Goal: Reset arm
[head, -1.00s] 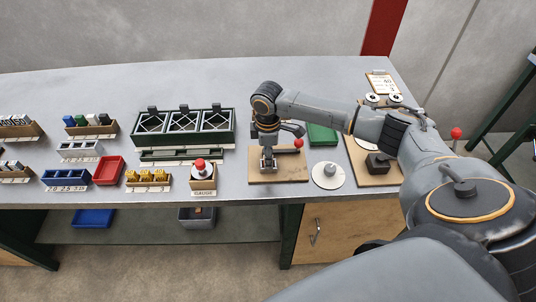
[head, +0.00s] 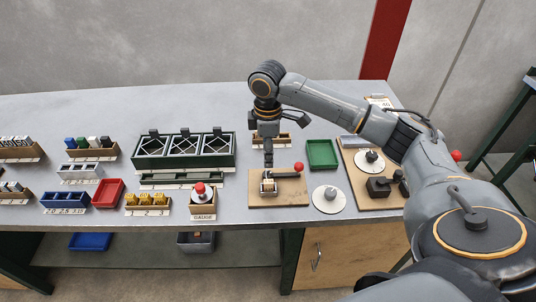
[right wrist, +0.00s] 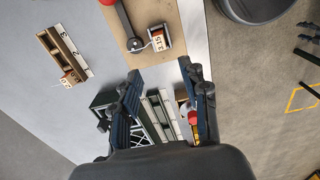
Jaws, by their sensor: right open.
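My right gripper (head: 268,154) hangs pointing down, above and slightly behind a fixture (head: 268,186) on a wooden board (head: 292,200). Its two fingers are apart with nothing between them, as the right wrist view (right wrist: 160,76) also shows. The fixture holds a small pale labelled piece, seen in the right wrist view (right wrist: 159,40). A red-knobbed lever (head: 299,167) reaches right from the fixture. The gripper is clear of the piece and the lever. My left gripper is in neither view.
Left of the board stand a gauge block with a red knob (head: 200,188), a rack of yellow parts (head: 148,200) and a dark green framed rack (head: 184,160). A green tray (head: 322,154) and a white disc (head: 330,200) lie to the right.

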